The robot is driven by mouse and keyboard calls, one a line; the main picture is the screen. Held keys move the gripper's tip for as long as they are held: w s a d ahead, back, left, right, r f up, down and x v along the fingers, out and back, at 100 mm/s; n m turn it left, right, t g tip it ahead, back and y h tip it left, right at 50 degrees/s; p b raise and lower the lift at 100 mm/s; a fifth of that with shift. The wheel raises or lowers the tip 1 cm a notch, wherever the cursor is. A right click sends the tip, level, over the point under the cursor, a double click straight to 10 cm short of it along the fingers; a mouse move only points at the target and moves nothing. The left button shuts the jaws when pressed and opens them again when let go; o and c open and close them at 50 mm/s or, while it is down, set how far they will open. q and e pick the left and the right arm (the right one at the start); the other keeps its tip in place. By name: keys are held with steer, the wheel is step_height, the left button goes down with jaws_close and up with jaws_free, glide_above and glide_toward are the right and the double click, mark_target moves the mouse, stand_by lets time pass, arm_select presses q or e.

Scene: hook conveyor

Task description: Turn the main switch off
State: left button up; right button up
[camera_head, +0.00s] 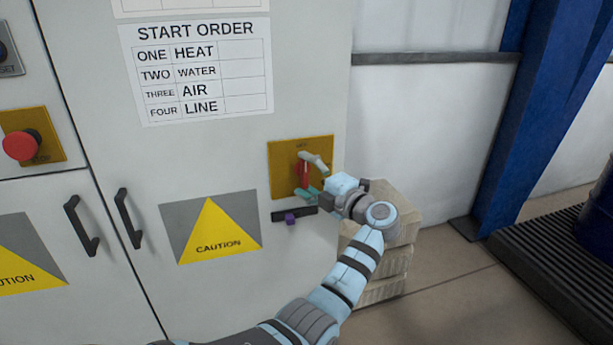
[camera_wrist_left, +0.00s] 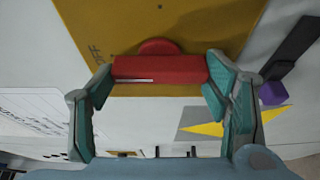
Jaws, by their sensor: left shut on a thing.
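The main switch has a red handle (camera_head: 302,171) on a yellow plate (camera_head: 280,155) on the grey cabinet. In the head view the handle stands about upright, below a small label near the plate's top. In the left wrist view the red handle (camera_wrist_left: 160,69) lies across the picture on the yellow plate (camera_wrist_left: 200,25), and dark letters that look like OFF show at its left. My left gripper (camera_head: 311,177) is shut on the handle, with one teal finger at each end of it in the left wrist view (camera_wrist_left: 159,80). My right gripper is not in view.
A dark bar with a purple part (camera_head: 290,218) sits just below the plate. A caution sign (camera_head: 210,230), a door handle (camera_head: 129,217) and a start order sheet (camera_head: 196,70) are to the left. Pale stacked blocks (camera_head: 392,262) stand behind my arm.

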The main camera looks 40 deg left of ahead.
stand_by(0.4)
arm_select(q)
steer(key=o, duration=1.2)
steer(key=shift+c, duration=0.2)
steer(key=v, duration=1.2)
